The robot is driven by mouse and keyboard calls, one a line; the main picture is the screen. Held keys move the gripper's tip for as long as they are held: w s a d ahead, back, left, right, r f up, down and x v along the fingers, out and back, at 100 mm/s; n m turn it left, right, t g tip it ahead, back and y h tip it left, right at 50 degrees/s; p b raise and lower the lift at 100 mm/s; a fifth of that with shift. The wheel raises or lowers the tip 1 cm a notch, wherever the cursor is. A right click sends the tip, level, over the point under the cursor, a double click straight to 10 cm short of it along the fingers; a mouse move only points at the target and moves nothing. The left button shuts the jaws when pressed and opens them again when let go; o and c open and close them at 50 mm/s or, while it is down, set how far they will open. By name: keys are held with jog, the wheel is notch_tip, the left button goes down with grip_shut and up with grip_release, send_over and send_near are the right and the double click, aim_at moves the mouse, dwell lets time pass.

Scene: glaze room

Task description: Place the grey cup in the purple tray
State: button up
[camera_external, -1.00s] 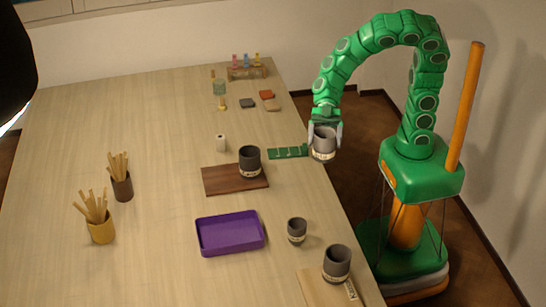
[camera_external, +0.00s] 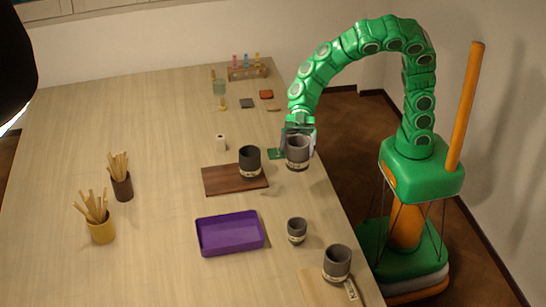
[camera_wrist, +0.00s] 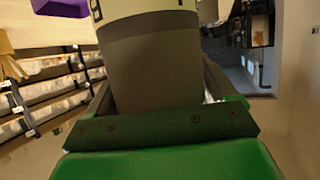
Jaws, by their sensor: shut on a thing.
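A grey cup (camera_external: 298,152) with a pale label band is held in my gripper (camera_external: 299,143), above the right edge of the table. In the wrist view the same cup (camera_wrist: 155,65) fills the middle between my fingers. The purple tray (camera_external: 230,251) lies on the table, lower and to the left of the gripper, and is empty. A purple corner, likely the tray (camera_wrist: 62,8), shows at the top left of the wrist view.
A dark cup (camera_external: 250,159) stands on a brown board (camera_external: 222,181) left of the gripper. A small grey cup (camera_external: 297,231) stands right of the tray. Another grey cup (camera_external: 337,262) stands on a light board (camera_external: 315,289). Stick holders (camera_external: 102,231) (camera_external: 122,187) stand at left.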

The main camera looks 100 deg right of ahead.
jog(key=w+a+f, duration=0.1)
jog(key=w+a, duration=0.5)
jog(key=w, duration=0.4)
jog(key=w+a+f, duration=0.2)
jog(key=w+a, duration=0.5)
jog(key=w, duration=0.3)
jog(key=shift+t, duration=0.4)
jog(key=shift+w+a+f, duration=0.35)
jog(key=shift+w+f, duration=0.55)
jog(key=shift+f, duration=0.65)
jog(key=shift+w+a+f, duration=0.3)
jog(key=shift+w+f, duration=0.65)
jog(key=shift+f, duration=0.55)
jog(key=shift+w+a+f, duration=0.35)
jog(key=shift+w+f, duration=0.55)
jog(key=shift+f, duration=0.65)
jog(key=shift+f, duration=0.1)
jog(key=o, duration=1)
jog(key=shift+o, duration=0.2)
jog(key=v, duration=1.2)
jog(key=shift+m, duration=0.3)
